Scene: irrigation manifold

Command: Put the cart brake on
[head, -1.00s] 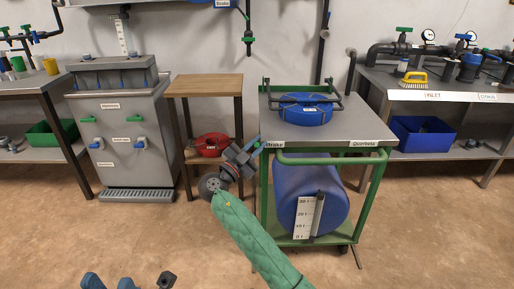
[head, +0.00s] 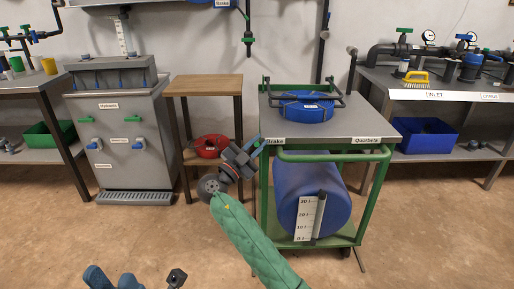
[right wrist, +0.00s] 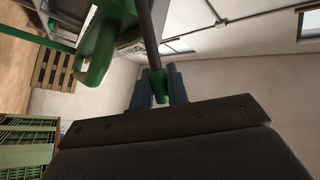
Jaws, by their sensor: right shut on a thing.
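The cart (head: 375,133) has a green frame, a grey top and a blue barrel (head: 312,195) on its lower deck. Whether this rod is the cart's brake lever, I cannot tell. My left gripper (head: 111,280) is at the bottom left, cut by the picture edge, with its blue fingers apart and nothing seen between them.
A blue round reel-like thing (head: 304,107) lies on the cart top. A wooden stand (head: 205,84) with a red round thing (head: 210,147) is left of the cart. A grey cabinet (head: 122,145) stands further left, a bench (head: 440,95) at right. The front floor is open.

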